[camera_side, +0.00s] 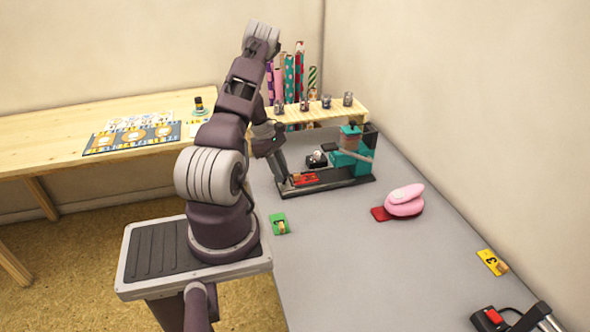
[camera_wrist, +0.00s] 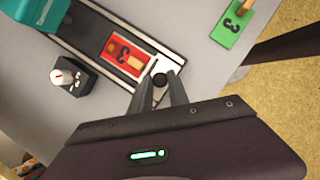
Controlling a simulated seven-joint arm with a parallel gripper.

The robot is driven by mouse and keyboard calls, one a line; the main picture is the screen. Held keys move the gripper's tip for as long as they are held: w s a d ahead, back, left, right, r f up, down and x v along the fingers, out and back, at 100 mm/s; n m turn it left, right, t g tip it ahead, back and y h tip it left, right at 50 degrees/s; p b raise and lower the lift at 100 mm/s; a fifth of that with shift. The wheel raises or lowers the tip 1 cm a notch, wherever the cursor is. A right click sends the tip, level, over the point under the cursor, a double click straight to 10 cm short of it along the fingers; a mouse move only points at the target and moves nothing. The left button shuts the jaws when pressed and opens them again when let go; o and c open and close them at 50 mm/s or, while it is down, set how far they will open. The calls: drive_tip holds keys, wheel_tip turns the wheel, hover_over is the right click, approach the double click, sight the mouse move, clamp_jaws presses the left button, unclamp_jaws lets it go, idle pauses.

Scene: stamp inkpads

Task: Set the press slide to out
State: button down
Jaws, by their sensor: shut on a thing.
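The press has a long dark base (camera_side: 335,186) and a teal body (camera_side: 362,160) at its right end in the side view. A pale end piece with a dark round knob (camera_wrist: 160,80) is at the slide's end. My gripper (camera_wrist: 160,88) is shut on this knob, one finger on each side. In the side view, my gripper (camera_side: 284,181) is at the base's left end, its fingertips hard to make out.
A small black box with a white knob (camera_wrist: 72,82) stands beside the base. A green plate marked 3 (camera_side: 278,223) lies in front. A wooden shelf (camera_side: 325,112) with small jars stands behind. A pink stapler-like object (camera_side: 404,202) and yellow plate (camera_side: 492,262) are right, with clear grey table between.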

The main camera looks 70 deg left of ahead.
drive_tip(key=shift+s+a, duration=0.1)
drive_tip(key=shift+s, duration=0.2)
drive_tip(key=c, duration=1.4)
unclamp_jaws()
drive_tip(key=shift+o, duration=0.7)
drive_tip(key=shift+r, duration=0.15)
drive_tip(key=v, duration=0.7)
drive_tip(key=shift+w, duration=0.1)
